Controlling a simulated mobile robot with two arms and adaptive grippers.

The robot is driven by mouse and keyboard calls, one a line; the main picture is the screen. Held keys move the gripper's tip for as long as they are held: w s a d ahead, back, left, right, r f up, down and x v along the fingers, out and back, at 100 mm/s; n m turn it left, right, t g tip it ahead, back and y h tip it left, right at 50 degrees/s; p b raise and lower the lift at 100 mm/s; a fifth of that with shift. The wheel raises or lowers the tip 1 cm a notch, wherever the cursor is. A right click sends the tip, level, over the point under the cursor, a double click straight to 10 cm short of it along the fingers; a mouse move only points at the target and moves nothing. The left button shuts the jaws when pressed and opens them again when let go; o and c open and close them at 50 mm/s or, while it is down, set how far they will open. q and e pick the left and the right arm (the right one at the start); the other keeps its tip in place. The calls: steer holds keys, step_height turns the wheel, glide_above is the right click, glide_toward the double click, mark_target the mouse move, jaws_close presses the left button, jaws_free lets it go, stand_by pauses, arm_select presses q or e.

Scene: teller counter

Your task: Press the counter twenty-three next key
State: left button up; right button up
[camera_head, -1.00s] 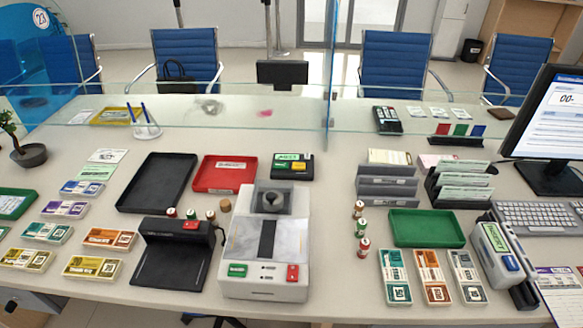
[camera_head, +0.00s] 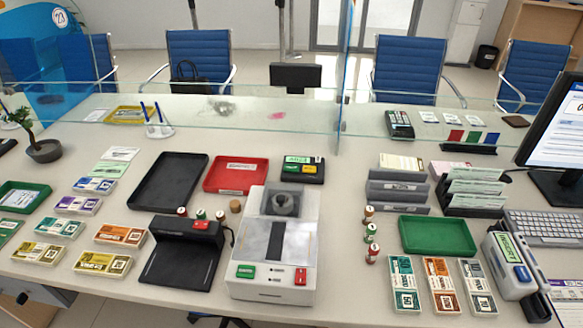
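A small black key box (camera_head: 303,168) with a green labelled strip and coloured keys, one yellow, lies on the counter (camera_head: 330,215) just right of the red tray. Its lettering is too small to read. A round sign with the number 23 (camera_head: 60,18) is on the blue panel at the upper left. Neither of my grippers is in view.
A red tray (camera_head: 262,174) and a black tray (camera_head: 140,190) lie left of the key box. A white-grey machine (camera_head: 245,250) stands in front of it. A glass screen (camera_head: 400,120) runs behind. Bare counter lies right of the box.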

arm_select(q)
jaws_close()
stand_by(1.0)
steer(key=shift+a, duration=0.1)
